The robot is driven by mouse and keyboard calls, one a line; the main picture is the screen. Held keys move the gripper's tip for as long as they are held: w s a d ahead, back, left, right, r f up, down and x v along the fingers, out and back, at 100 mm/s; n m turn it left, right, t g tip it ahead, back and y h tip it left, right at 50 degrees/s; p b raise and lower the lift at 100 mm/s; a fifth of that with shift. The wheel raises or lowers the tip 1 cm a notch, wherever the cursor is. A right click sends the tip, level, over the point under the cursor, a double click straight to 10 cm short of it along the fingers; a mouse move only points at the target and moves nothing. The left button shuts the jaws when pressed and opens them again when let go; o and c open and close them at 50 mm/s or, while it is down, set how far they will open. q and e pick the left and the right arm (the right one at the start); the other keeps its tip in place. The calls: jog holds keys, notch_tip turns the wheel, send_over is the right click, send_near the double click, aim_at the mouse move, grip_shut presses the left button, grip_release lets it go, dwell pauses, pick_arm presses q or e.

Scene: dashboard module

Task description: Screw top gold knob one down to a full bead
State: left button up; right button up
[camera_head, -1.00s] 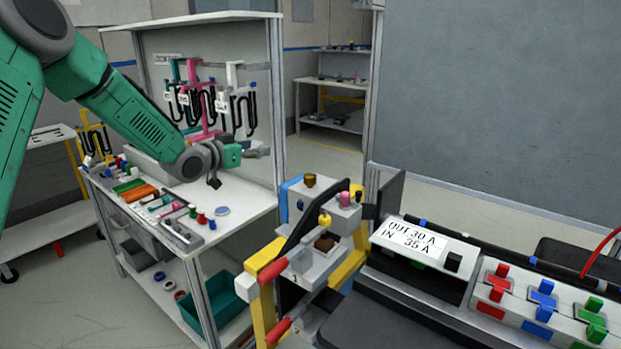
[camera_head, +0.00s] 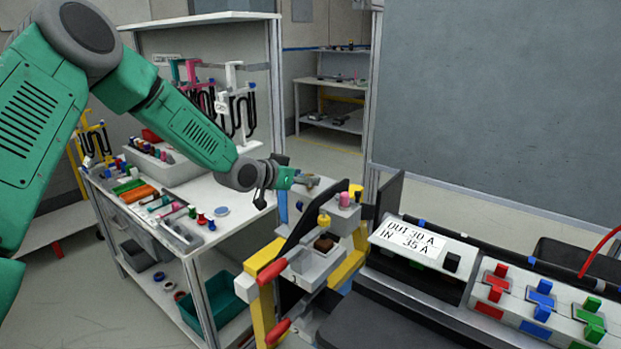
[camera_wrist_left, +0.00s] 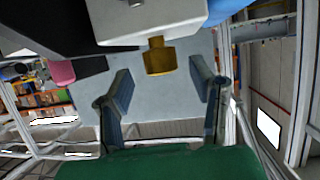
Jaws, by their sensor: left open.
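The gold knob (camera_wrist_left: 158,57) sticks out of a light grey block (camera_wrist_left: 150,20) in the left wrist view. In the head view the top knob on the module (camera_head: 345,217) is hidden behind my left gripper (camera_head: 311,181); a lower yellow knob (camera_head: 324,221) shows. My left gripper also shows in the wrist view (camera_wrist_left: 162,92), open and empty, its fingers on either side of the gold knob's line. The knob's end lies just ahead of and between the fingertips, with gaps on both sides. My right gripper is not in view.
A pink knob (camera_head: 344,199) stands close by on the module. A black lever with a red grip (camera_head: 272,270) rises in front. A control panel (camera_head: 420,238) with coloured switches is at right. The white workbench (camera_head: 237,224) behind carries loose parts.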

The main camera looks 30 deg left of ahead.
pick_arm(q)
jog(key=x, duration=0.2)
jog(key=shift+w+f, duration=0.15)
jog(key=shift+w, duration=0.15)
jog(key=shift+w+a, duration=0.1)
jog(key=shift+a, duration=0.05)
grip_shut()
jog(key=shift+n+y, duration=0.4)
jog(key=shift+y, duration=0.1)
jog(key=n+y, duration=0.2)
jog(key=y, duration=0.1)
jog(key=shift+n+g+y+p, duration=0.3)
jog(key=shift+n+y+p, duration=0.15)
jog(key=shift+n+y, duration=1.55)
